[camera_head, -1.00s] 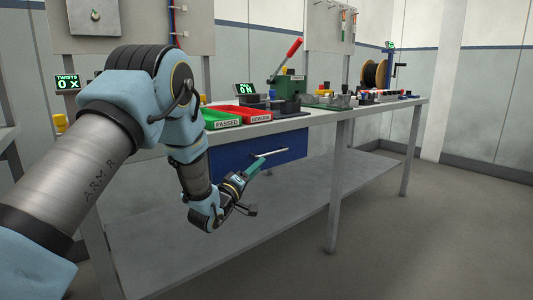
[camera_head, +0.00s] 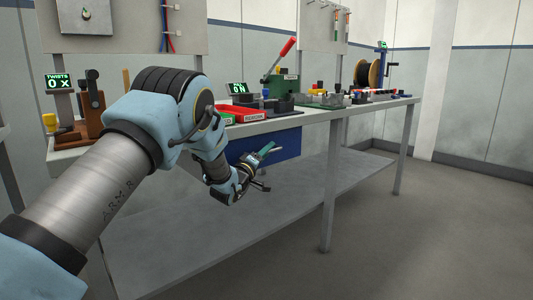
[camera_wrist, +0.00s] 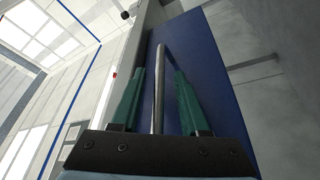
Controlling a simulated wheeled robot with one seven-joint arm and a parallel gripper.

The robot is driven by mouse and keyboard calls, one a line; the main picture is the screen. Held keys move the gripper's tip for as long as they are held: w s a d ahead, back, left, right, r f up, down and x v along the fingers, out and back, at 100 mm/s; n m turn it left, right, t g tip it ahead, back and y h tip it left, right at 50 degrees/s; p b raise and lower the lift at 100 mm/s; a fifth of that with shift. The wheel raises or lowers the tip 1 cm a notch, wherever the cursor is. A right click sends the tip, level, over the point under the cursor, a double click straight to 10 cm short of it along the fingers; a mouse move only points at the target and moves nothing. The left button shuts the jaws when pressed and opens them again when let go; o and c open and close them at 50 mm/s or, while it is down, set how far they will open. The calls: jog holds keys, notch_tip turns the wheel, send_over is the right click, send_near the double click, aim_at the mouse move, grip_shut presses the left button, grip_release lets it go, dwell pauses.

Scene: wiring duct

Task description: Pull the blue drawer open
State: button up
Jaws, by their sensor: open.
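The blue drawer (camera_head: 288,147) hangs under the bench top, partly hidden by my arm in the head view. Its blue front (camera_wrist: 212,75) fills the right of the wrist view. A grey metal bar handle (camera_wrist: 159,95) runs between the two green fingers of my gripper (camera_wrist: 160,72). The fingers are apart, one on each side of the bar, with a gap on both sides. In the head view my gripper (camera_head: 266,150) is in front of the drawer, and the handle is hard to make out there. The drawer looks shut.
Red (camera_head: 270,115) and green trays stand on the bench top (camera_head: 185,141) above the drawer. A green lever press (camera_head: 280,82) and small parts stand farther along. A lower shelf (camera_head: 250,215) lies below, and the floor (camera_head: 420,225) at right is clear.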

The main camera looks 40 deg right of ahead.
jog(key=shift+c, duration=0.3)
grip_shut()
dwell(1.0)
